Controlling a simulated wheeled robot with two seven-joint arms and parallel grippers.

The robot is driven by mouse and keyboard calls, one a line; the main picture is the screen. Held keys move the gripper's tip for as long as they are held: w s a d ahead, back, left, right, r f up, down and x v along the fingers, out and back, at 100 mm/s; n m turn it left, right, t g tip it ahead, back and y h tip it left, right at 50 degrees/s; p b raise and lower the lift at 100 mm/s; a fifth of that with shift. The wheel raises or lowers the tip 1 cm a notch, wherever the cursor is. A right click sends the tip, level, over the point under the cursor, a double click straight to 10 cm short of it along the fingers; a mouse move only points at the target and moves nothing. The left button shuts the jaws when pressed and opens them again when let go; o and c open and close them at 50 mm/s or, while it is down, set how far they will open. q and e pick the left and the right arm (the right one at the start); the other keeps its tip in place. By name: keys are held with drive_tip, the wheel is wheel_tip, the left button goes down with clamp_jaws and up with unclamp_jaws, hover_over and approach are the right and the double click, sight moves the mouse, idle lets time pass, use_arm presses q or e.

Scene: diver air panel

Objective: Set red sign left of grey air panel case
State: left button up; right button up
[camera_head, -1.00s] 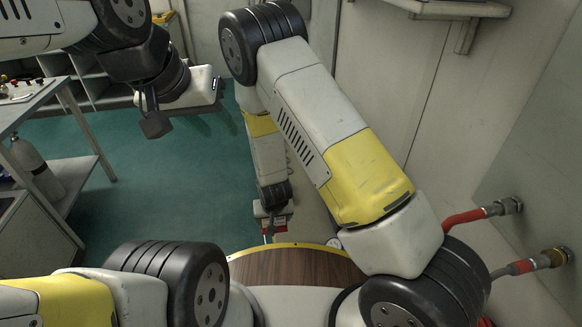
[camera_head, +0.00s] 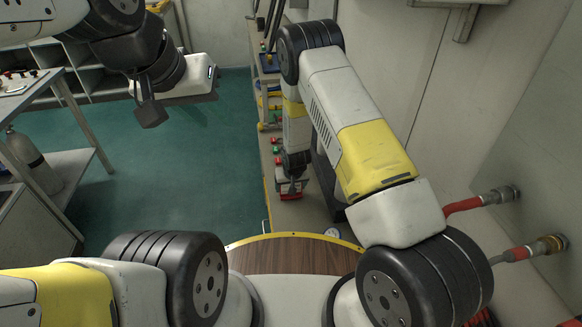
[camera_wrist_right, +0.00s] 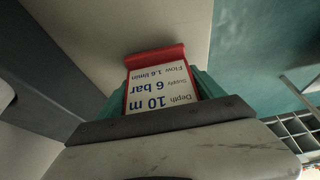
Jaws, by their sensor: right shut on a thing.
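The red sign (camera_head: 291,188) is in my right gripper (camera_head: 293,178), small in the head view, over a narrow beige bench. A dark grey body (camera_head: 328,182), seemingly the air panel case, stands right of the sign, partly hidden by my right arm. My left gripper (camera_head: 150,108) hangs empty over the green floor at upper left; its jaw opening is unclear.
The bench (camera_head: 295,213) runs along the right wall with coloured fittings and a blue tray (camera_head: 268,65) farther back. Red hose ends (camera_head: 480,202) stick out from the wall at right. A metal table (camera_head: 60,165) with a gas cylinder (camera_head: 28,160) stands at left. Green floor between is open.

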drive_tip(key=shift+f, duration=0.35)
drive_tip(key=shift+f, duration=0.15)
drive_tip(key=o, duration=1.4)
